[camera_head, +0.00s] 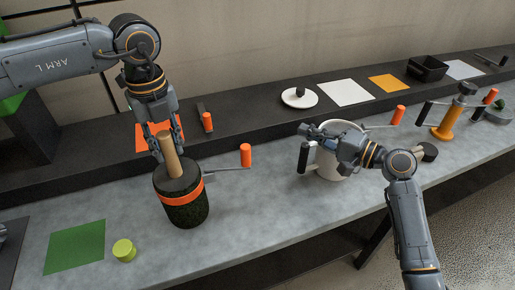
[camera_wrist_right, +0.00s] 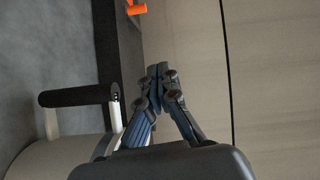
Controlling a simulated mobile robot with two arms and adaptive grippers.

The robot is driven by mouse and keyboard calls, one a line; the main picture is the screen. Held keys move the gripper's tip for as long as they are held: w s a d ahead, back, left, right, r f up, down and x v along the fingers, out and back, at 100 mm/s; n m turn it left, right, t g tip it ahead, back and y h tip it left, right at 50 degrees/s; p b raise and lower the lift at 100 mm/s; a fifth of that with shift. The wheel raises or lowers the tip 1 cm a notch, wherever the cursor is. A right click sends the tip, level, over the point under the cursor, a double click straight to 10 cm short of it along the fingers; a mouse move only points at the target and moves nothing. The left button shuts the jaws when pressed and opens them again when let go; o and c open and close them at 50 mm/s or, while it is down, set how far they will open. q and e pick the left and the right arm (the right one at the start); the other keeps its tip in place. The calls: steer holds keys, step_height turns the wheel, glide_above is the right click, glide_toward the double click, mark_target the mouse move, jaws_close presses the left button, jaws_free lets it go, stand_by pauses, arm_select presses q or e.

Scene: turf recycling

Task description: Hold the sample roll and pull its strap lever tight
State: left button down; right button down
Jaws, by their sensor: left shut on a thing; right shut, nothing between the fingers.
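The sample roll (camera_head: 186,207) is a dark green turf cylinder standing upright on the grey bench, with an orange strap (camera_head: 180,190) around it and a wooden post (camera_head: 170,152) on top. Its strap lever, ending in an orange grip (camera_head: 245,155), sticks out to the right. My left gripper (camera_head: 166,150) is shut on the wooden post from above. My right gripper (camera_head: 306,129) is shut and empty above the white pot, apart from the lever, to its right. Its closed fingers show in the right wrist view (camera_wrist_right: 157,75).
The white pot (camera_head: 330,167) with a black handle (camera_head: 304,158) stands under my right arm; the handle also shows in the right wrist view (camera_wrist_right: 80,95). A green mat (camera_head: 75,247) and a lime cylinder (camera_head: 124,250) lie front left.

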steer(key=s+a+g+y, duration=0.2)
steer(key=s+a, duration=0.2)
steer(key=s, duration=0.1)
steer(key=shift+s+f+n, duration=0.2)
steer(key=shift+f+n, duration=0.1)
steer(key=shift+f, duration=0.05)
steer(key=w+a, duration=0.1)
steer(key=a, duration=0.8)
steer(key=shift+a, duration=0.15)
